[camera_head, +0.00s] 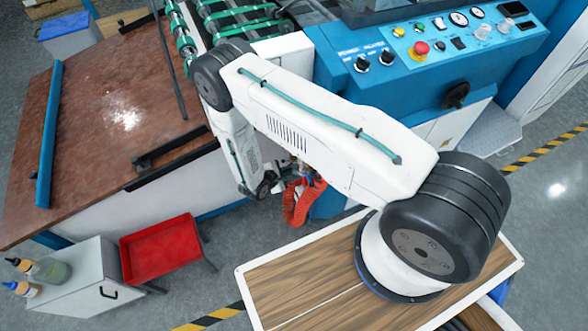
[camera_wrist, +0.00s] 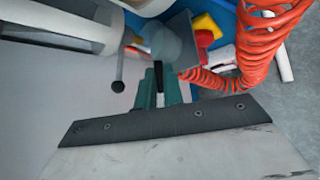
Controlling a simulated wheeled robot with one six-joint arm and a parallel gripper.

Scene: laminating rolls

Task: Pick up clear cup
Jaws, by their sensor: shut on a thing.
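A clear, greyish see-through cup (camera_wrist: 171,46) shows in the wrist view, just beyond the tips of the teal and black fingers of my gripper (camera_wrist: 158,72). My gripper is shut on it. The cup's lower part and exact tilt are hard to tell. In the head view my arm reaches down beside the blue machine, with its dark lower end (camera_head: 263,186) low between the table and the machine. The cup cannot be made out in that view.
A red coiled hose (camera_wrist: 262,45) hangs close on the right, with a yellow item (camera_wrist: 207,25) and a red item (camera_wrist: 204,39) behind the cup. The blue machine (camera_head: 420,65), brown table (camera_head: 110,130) and red tray (camera_head: 160,248) surround the arm.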

